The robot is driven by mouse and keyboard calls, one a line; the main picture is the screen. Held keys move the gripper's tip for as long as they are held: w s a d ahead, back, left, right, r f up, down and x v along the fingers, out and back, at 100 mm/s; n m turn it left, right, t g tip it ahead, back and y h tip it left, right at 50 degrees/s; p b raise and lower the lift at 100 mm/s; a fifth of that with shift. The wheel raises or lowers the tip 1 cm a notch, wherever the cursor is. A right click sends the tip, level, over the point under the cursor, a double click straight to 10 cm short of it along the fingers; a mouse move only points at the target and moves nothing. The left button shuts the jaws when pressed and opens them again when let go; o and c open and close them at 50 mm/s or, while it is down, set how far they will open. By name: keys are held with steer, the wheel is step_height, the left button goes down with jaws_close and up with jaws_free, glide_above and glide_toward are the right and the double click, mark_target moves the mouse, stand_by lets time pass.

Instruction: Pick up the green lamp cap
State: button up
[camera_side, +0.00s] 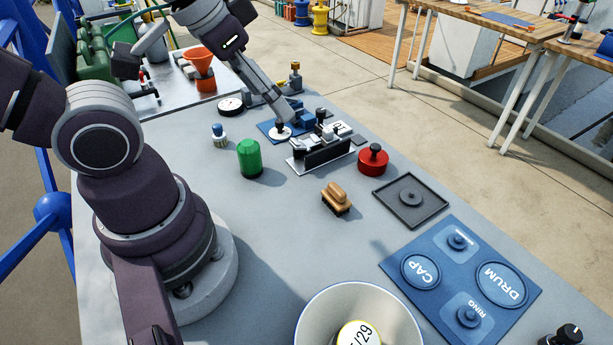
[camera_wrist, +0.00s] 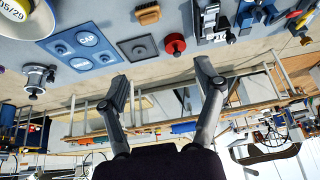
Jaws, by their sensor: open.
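The green lamp cap (camera_side: 249,158) is a ribbed green cylinder with a domed top. It stands upright on the grey bench in the side view, left of the small black-and-silver fixture. I cannot see it in the wrist view. My gripper (camera_side: 284,108) is up and behind the cap in the side view, in front of a blue plate. In the wrist view, my gripper (camera_wrist: 160,75) has its two fingers spread wide with nothing between them. The fingers do not touch the cap.
A white-and-blue knob (camera_side: 219,135) stands left of the cap. A wooden brush (camera_side: 337,199), a red knobbed disc (camera_side: 373,160), a dark square tray (camera_side: 398,217) and a blue CAP/DRUM/RING board (camera_side: 447,308) lie to the right. A white bowl (camera_side: 318,301) is in front. Bench around the cap is clear.

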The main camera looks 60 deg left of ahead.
mark_target(250, 157)
steer(key=shift+o, duration=0.2)
steer(key=shift+f, duration=0.1)
